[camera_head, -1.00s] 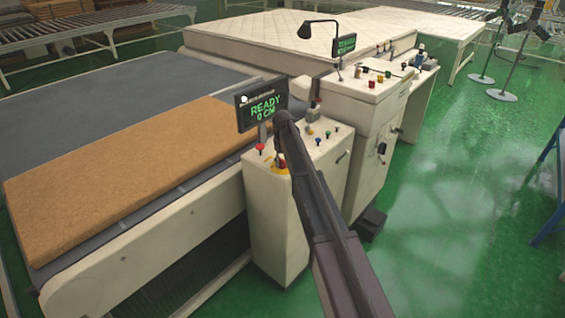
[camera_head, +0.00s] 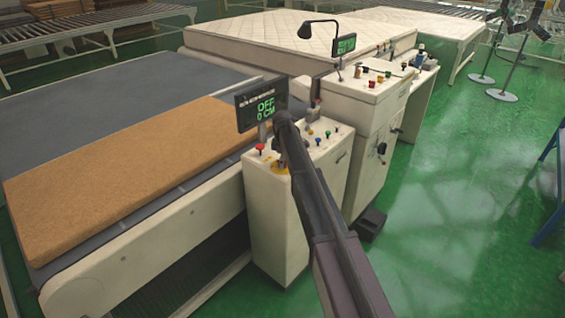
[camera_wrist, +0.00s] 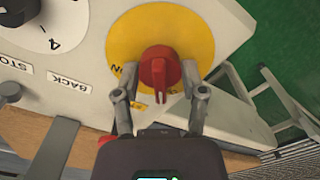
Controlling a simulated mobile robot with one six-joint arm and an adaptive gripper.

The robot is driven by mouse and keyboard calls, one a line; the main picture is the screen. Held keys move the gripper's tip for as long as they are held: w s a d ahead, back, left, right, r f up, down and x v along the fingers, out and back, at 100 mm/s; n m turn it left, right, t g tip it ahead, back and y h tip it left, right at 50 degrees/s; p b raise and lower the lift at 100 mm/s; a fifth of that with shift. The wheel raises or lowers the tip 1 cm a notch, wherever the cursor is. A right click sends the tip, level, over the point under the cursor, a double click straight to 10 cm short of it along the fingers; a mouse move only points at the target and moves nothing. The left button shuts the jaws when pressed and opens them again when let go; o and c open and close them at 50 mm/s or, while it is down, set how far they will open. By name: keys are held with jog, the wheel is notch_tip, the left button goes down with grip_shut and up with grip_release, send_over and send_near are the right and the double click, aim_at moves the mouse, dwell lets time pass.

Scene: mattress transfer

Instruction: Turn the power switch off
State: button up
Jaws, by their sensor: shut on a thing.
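The power switch is a red rotary knob (camera_wrist: 159,70) on a round yellow plate (camera_wrist: 187,28) in the wrist view. My gripper (camera_wrist: 159,82) has its two fingers on either side of the knob and is shut on it. In the head view, my arm reaches over the near control cabinet (camera_head: 275,225), and the gripper end hides most of the switch; some yellow of the plate (camera_head: 280,166) shows beside it.
A brown mattress pad (camera_head: 120,175) lies on the conveyor at the left. A red button (camera_head: 260,147) and several other buttons sit on the cabinet top. A second control cabinet (camera_head: 372,120) stands behind. Green floor at the right is open.

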jog(key=shift+s+n, duration=0.1)
jog(key=shift+n, duration=1)
jog(key=o, duration=1.2)
jog(key=shift+c, duration=0.2)
jog(key=shift+m, duration=0.3)
